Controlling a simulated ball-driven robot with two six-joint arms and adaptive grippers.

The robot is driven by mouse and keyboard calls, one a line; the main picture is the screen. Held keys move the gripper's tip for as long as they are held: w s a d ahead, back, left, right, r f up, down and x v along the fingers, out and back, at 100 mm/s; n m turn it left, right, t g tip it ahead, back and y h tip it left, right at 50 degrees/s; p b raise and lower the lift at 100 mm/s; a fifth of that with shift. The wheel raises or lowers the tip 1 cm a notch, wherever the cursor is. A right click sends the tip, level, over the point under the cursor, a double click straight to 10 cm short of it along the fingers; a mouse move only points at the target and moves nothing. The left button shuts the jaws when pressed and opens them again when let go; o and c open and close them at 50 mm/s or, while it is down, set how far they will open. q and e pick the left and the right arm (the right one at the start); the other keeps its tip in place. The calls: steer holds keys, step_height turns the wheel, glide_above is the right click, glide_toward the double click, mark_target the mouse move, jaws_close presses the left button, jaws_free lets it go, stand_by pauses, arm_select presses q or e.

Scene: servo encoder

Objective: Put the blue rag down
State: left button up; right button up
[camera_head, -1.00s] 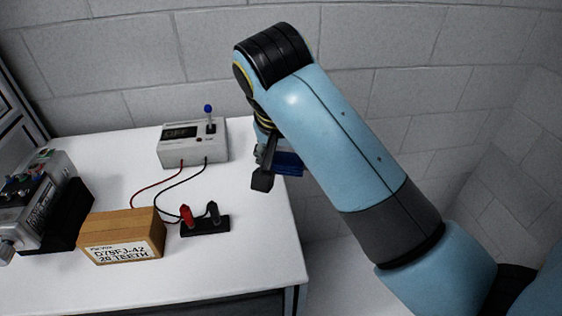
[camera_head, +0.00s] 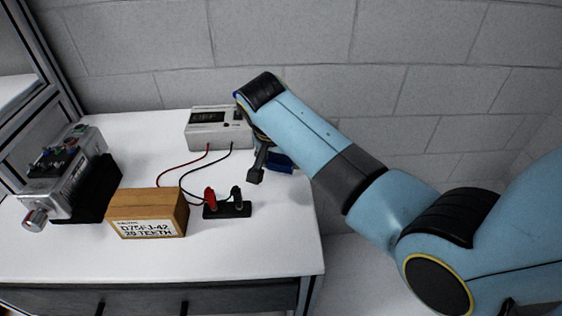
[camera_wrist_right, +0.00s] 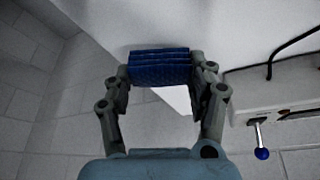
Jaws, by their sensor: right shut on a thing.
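The blue rag (camera_head: 280,164) shows in the head view at the right part of the white table, partly hidden behind my right gripper (camera_head: 257,178). In the right wrist view the rag (camera_wrist_right: 160,67) is a folded, ribbed blue block between the fingertips of my right gripper (camera_wrist_right: 160,72), which is shut on it. The rag is close to the white tabletop; I cannot tell whether it touches it. My left gripper is not in view.
A grey power supply box (camera_head: 215,137) stands at the back, beside my right gripper; its switch (camera_wrist_right: 260,140) shows in the wrist view. Red and black leads run to a black terminal block (camera_head: 228,209). A brown labelled box (camera_head: 150,208) and a grey motor unit (camera_head: 68,170) stand left.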

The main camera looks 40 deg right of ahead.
steer(key=shift+f, duration=0.85)
steer(key=shift+f, duration=0.15)
steer(key=o, duration=1)
steer(key=shift+a+r, duration=0.15)
steer(key=shift+r, duration=0.4)
steer(key=v, duration=1.1)
steer(key=shift+s+r, duration=0.1)
steer(key=shift+s, duration=0.05)
